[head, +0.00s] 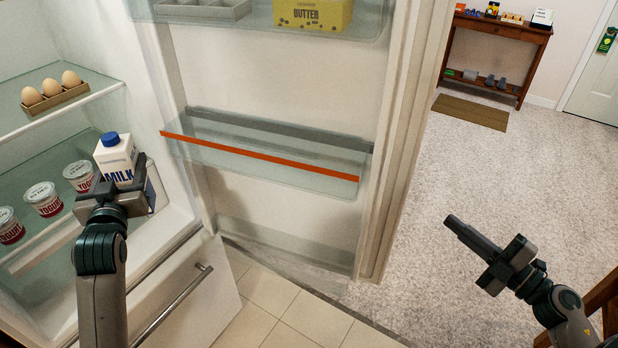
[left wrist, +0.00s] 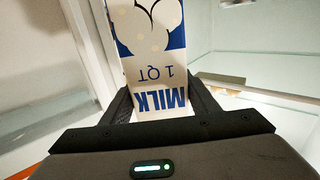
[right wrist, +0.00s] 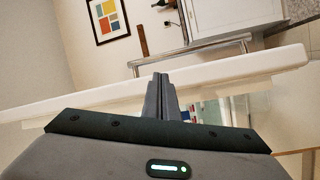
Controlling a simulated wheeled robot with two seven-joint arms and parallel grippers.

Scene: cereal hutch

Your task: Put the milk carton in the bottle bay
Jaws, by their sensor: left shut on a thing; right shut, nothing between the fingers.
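The milk carton (head: 116,160) is white with blue "MILK" print and a blue cap. It is upright in the head view, at the front of the open fridge's lower shelf area. My left gripper (head: 124,186) is shut on it, a finger on either side, and it also fills the middle of the left wrist view (left wrist: 150,60). The lower door bin (head: 270,160), a clear bin with an orange-red strip, is to the carton's right on the open door; it looks empty. Whether it is the bottle bay I cannot tell. My right gripper (head: 462,232) is shut and empty, out over the carpet.
Yogurt cups (head: 44,199) stand on the shelf left of the carton. An egg tray (head: 55,95) is on the shelf above. The upper door bin holds a butter box (head: 313,14). A drawer handle (head: 175,305) is below. A console table (head: 500,35) stands far off.

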